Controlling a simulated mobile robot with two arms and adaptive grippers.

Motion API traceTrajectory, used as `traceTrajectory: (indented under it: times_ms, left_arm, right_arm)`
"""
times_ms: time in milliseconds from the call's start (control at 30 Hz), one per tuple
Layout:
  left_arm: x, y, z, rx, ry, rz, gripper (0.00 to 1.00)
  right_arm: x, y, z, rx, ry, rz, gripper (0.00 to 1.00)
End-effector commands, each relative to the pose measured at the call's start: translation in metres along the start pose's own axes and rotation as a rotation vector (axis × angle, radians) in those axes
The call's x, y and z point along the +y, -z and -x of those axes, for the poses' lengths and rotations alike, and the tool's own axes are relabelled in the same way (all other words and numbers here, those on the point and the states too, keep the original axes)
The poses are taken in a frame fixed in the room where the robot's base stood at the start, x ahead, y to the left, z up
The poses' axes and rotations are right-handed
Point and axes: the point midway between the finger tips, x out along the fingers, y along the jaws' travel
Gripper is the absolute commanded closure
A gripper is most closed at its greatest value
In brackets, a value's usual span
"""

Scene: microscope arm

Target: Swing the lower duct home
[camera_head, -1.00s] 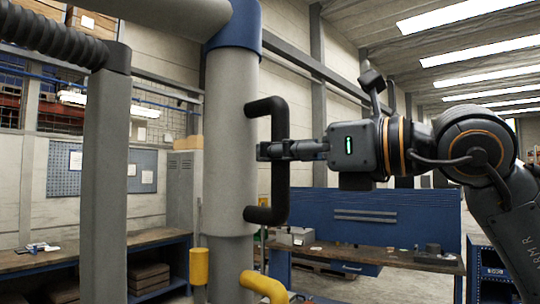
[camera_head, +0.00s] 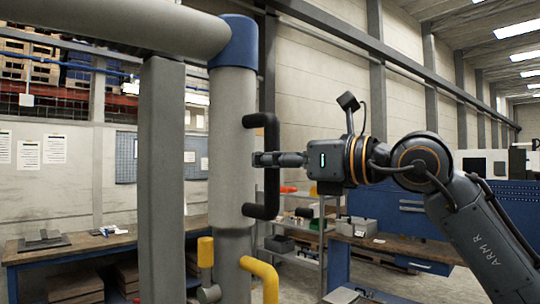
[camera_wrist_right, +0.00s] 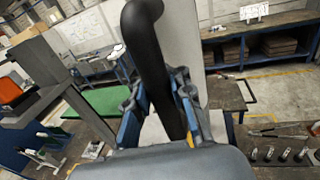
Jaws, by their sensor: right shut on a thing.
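The lower duct (camera_head: 230,150) is a thick grey vertical pipe in the head view. It hangs below a blue collar (camera_head: 235,42) at the end of a horizontal grey pipe (camera_head: 110,28). A black bar handle (camera_head: 270,185) stands off its right side. My right gripper (camera_head: 264,159) reaches in from the right and is shut on the handle's upright bar. In the right wrist view, the black handle (camera_wrist_right: 158,70) passes between the two fingers of my right gripper (camera_wrist_right: 160,108). My left gripper is out of view.
A grey post (camera_head: 161,180) stands close left of the duct. A yellow bent pipe (camera_head: 262,275) and a yellow capped stub (camera_head: 205,252) are at the duct's lower end. Workbenches (camera_head: 395,245) and a shelf stand behind. My right arm fills the right side.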

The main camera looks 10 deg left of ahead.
Motion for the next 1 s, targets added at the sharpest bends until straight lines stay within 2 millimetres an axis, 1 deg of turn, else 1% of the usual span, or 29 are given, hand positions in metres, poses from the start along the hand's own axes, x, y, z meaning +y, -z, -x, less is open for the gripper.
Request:
traceTrajectory:
  times_ms: [33, 133, 167, 200, 300, 567, 667, 767, 867, 1000]
  left_arm:
    - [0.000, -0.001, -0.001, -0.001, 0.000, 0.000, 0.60]
    - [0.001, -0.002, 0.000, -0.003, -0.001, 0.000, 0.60]
    - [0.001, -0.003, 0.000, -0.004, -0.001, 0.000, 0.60]
    - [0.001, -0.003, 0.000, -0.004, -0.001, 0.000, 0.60]
    - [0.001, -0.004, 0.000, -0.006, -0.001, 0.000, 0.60]
    - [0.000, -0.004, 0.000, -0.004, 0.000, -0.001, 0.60]
    - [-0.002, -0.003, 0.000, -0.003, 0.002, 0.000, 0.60]
    - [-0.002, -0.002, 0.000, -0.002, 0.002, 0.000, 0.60]
    - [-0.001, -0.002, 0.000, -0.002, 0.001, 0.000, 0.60]
    - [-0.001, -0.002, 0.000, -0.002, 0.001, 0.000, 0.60]
  right_arm:
    - [-0.003, 0.001, 0.001, 0.001, 0.005, 0.000, 1.00]
    - [-0.003, 0.001, 0.001, 0.001, 0.005, 0.000, 1.00]
    - [-0.003, 0.001, 0.001, 0.001, 0.005, 0.000, 0.82]
    - [-0.002, 0.001, 0.001, 0.001, 0.005, 0.000, 0.74]
    - [-0.002, 0.001, 0.001, 0.002, 0.004, 0.000, 0.55]
    - [-0.001, 0.001, 0.000, 0.002, 0.001, 0.000, 0.55]
    - [-0.001, 0.001, 0.004, 0.002, 0.002, 0.000, 0.55]
    - [-0.002, 0.001, 0.015, 0.002, 0.004, 0.001, 0.55]
    - [-0.003, 0.002, 0.034, 0.001, 0.005, 0.000, 0.55]
    - [-0.004, 0.002, 0.066, 0.001, 0.007, 0.001, 0.55]
